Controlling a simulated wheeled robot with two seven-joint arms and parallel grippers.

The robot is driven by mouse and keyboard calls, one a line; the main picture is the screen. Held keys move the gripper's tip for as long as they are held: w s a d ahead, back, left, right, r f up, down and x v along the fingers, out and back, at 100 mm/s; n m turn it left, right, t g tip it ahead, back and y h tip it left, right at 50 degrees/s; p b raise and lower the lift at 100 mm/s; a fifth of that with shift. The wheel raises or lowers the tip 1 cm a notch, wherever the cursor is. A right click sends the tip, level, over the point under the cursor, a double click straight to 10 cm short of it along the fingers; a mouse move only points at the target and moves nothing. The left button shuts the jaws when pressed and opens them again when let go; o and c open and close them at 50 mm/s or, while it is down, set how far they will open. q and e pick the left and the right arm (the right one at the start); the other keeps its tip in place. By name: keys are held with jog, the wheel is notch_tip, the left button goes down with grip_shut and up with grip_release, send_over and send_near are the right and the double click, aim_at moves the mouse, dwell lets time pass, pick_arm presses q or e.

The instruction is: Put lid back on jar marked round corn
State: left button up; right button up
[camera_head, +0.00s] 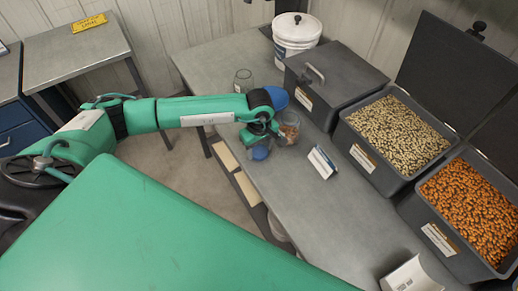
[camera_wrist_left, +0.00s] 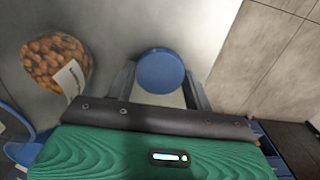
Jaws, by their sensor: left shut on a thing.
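My left gripper (camera_head: 262,140) is shut on a blue round lid (camera_head: 260,152) near the table's left edge. In the left wrist view the lid (camera_wrist_left: 160,72) sits between the two fingers. A clear jar with orange-brown kernels (camera_head: 289,132) stands just right of the gripper, partly hidden by it. In the left wrist view this jar (camera_wrist_left: 50,58) is at the upper left, apart from the lid, with its top open and a white label too small to read. My right gripper is not in view.
An empty glass jar (camera_head: 243,82) stands farther back on the grey table (camera_head: 330,215). A white sign (camera_head: 322,162) stands right of the kernel jar. Bins of pale seeds (camera_head: 392,132) and orange kernels (camera_head: 470,205) line the right. A white bucket (camera_head: 295,42) is at the back.

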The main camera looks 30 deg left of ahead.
aim_at(259, 151)
pick_arm(q)
jog(key=shift+r, duration=0.65)
notch_tip(259, 151, up, 19)
jog(key=b, duration=0.5)
jog(key=shift+f, duration=0.2)
jog(key=s+d+f+m, duration=0.4)
jog(key=s+f+m, duration=0.2)
jog(key=f+m, duration=0.4)
jog(key=shift+s+f+m, duration=0.2)
jog(key=shift+s+m, duration=0.2)
jog(key=shift+m, duration=0.6)
